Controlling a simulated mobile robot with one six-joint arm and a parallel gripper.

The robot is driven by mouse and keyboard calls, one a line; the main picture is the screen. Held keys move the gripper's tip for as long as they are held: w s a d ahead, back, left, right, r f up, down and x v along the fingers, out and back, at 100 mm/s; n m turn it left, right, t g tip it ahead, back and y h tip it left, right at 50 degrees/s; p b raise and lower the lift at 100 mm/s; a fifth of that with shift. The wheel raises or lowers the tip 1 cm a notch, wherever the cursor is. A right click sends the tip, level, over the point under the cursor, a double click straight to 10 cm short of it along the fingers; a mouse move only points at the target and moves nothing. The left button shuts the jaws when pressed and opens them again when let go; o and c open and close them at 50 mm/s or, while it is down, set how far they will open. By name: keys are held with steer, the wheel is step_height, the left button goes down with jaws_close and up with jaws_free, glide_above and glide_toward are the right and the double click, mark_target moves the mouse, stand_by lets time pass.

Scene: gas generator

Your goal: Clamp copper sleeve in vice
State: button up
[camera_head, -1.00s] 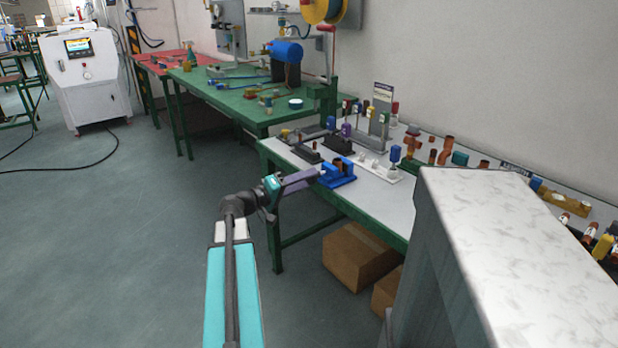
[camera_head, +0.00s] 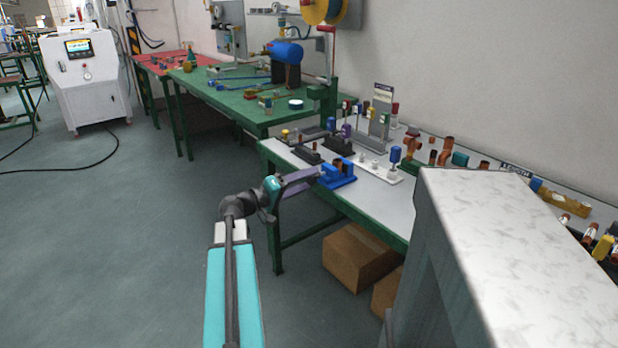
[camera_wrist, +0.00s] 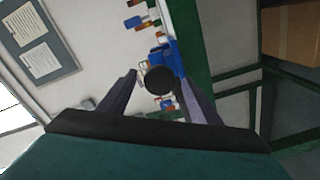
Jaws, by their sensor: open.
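The blue vice (camera_head: 336,176) stands at the near left edge of the white-topped workbench. A small copper-coloured piece (camera_head: 340,163) shows at its jaws; I cannot tell whether it is clamped. My gripper (camera_head: 316,175) is at the left side of the vice, close to it. In the wrist view my gripper (camera_wrist: 157,77) has its two fingers apart. A dark round end (camera_wrist: 160,80) shows between them, and I cannot tell what it belongs to. Blue parts (camera_wrist: 172,58) show just beyond it, partly hidden.
Several fixtures and copper fittings (camera_head: 412,146) crowd the workbench (camera_head: 385,192) behind and right of the vice. A grey cabinet-like block (camera_head: 510,250) stands at the right front. Cardboard boxes (camera_head: 358,262) lie under the bench. The floor at left is open.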

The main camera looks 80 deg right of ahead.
steer(key=shift+n+p, duration=2.6)
steer(key=shift+n, duration=0.2)
steer(key=c, duration=1.1)
steer(key=shift+f+m+b, duration=0.1)
steer(key=shift+m+b, duration=2.4)
steer(key=shift+b, duration=2.65)
